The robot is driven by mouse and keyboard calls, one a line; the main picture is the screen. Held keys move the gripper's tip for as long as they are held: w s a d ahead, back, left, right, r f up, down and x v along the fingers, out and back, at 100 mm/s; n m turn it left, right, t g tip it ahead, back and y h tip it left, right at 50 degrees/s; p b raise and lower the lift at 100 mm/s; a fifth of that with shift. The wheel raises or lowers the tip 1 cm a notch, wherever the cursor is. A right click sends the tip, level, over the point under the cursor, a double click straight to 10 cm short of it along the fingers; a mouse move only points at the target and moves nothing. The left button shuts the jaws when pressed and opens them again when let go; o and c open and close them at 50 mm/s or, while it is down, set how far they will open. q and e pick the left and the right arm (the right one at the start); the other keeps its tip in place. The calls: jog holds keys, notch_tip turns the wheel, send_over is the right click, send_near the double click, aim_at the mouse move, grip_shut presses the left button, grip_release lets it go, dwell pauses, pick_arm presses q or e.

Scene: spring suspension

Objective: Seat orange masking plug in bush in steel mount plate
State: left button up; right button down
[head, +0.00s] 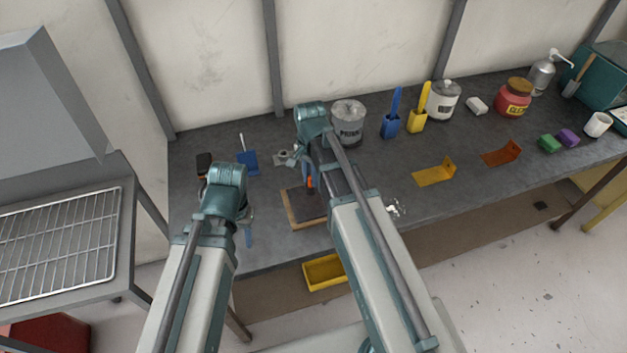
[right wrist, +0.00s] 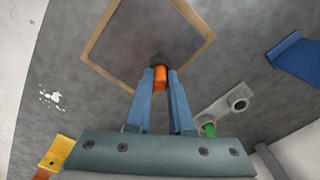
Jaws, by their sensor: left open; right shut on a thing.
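The orange masking plug (right wrist: 160,79) is gripped between the blue fingertips of my right gripper (right wrist: 160,76) in the right wrist view. It is held over the wood-edged dark board, and a dark shape shows just past it. The plug also shows in the head view (head: 310,182). The steel mount plate (right wrist: 221,110) lies to the right of my right gripper in the wrist view. It has a round, open bush (right wrist: 239,103) and a green piece (right wrist: 208,129) at its other end. The plate is partly hidden in the head view (head: 282,157). My left gripper (head: 248,234) is open near the bench's front edge.
The wood-edged board (head: 291,212) lies on the grey bench below my right gripper. A grey tin (head: 348,127) stands behind. A yellow bin (head: 323,272) is below the front edge.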

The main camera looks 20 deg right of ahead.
aim_at(310, 177)
pick_arm(q)
jog(key=shift+a, duration=0.1)
pick_arm(e)
jog(key=shift+a+r, duration=0.1)
pick_arm(q)
jog(key=shift+f, duration=0.2)
pick_arm(e)
jog(key=shift+f, duration=0.25)
pick_arm(q)
jog(key=shift+r, duration=0.1)
pick_arm(e)
jog(key=c, duration=0.8)
grip_release()
jog(key=shift+r, duration=0.1)
pick_arm(q)
jog(key=shift+r, duration=0.15)
pick_arm(e)
jog(key=shift+r, duration=0.15)
notch_tip(310, 177, up, 12)
jog(key=p, duration=1.2)
pick_arm(q)
notch_tip(310, 177, up, 12)
pick_arm(e)
jog(key=s+a+n+h, duration=0.1)
jog(key=s+a+n, duration=0.9)
jog(key=s+n, duration=0.4)
jog(key=shift+s+a, duration=0.2)
